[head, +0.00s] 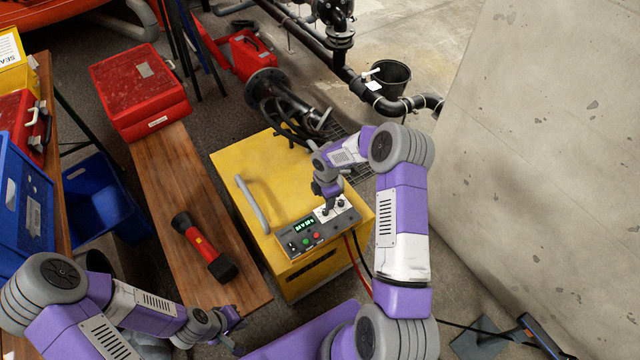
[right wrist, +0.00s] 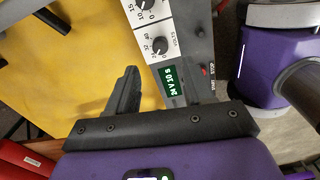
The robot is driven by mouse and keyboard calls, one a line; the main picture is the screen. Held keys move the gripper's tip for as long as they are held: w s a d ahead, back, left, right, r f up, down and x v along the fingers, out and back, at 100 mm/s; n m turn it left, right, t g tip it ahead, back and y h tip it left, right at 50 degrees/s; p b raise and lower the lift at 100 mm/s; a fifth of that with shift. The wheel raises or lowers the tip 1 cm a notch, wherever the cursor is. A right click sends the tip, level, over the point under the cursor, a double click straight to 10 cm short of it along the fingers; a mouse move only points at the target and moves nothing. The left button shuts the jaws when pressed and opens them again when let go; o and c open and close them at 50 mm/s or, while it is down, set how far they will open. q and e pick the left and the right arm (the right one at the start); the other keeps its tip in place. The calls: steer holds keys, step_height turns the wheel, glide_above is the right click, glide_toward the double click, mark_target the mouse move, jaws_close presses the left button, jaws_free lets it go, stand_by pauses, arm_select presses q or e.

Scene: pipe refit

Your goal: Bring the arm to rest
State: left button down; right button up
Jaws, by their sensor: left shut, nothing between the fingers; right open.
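My right gripper (head: 328,207) is over the control panel (head: 303,246) of a yellow box unit (head: 238,160) in the head view. In the right wrist view its fingers (right wrist: 150,85) are apart with nothing held, close above the panel and its lit green display (right wrist: 172,82). Whether a finger touches the panel I cannot tell. A black knob (right wrist: 160,45) lies just beyond the fingertips. My left gripper (head: 236,328) is shut and empty, low in the head view by the near end of a wooden bench (head: 168,170).
A black and red torch (head: 203,247) lies on the bench, and a red case (head: 140,85) stands at its far end. Blue crates are at the left. Black pipes and a bucket (head: 388,84) are at the back. A concrete wall (head: 550,150) closes off the right.

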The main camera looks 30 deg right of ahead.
steer(key=s+a+m+y, duration=0.1)
steer(key=s+a+m, duration=0.1)
steer(key=s+a, duration=0.1)
steer(key=s+a+f+m+y+p, duration=0.1)
steer(key=s+a+m, duration=0.2)
steer(key=a, duration=0.3)
steer(key=s+a+f+m+y, duration=0.1)
steer(key=s+a+m, duration=0.1)
steer(key=a, duration=0.3)
steer(key=shift+s+a+f+m+y, duration=0.1)
steer(key=shift+s+a+m+y, duration=0.1)
steer(key=shift+s+m+y, duration=0.25)
steer(key=s+a+m+p, duration=0.1)
steer(key=s+a+m, duration=0.1)
steer(key=s+m, duration=0.4)
steer(key=s+a+r+m, duration=0.1)
steer(key=s+a+m, duration=0.2)
steer(key=s+m, duration=0.3)
steer(key=shift+s+a+r+t+p, duration=0.2)
steer(key=shift+s+a+t+p, duration=0.15)
steer(key=shift+s, duration=0.55)
steer(key=shift+d+m, duration=0.1)
steer(key=shift+m, duration=0.15)
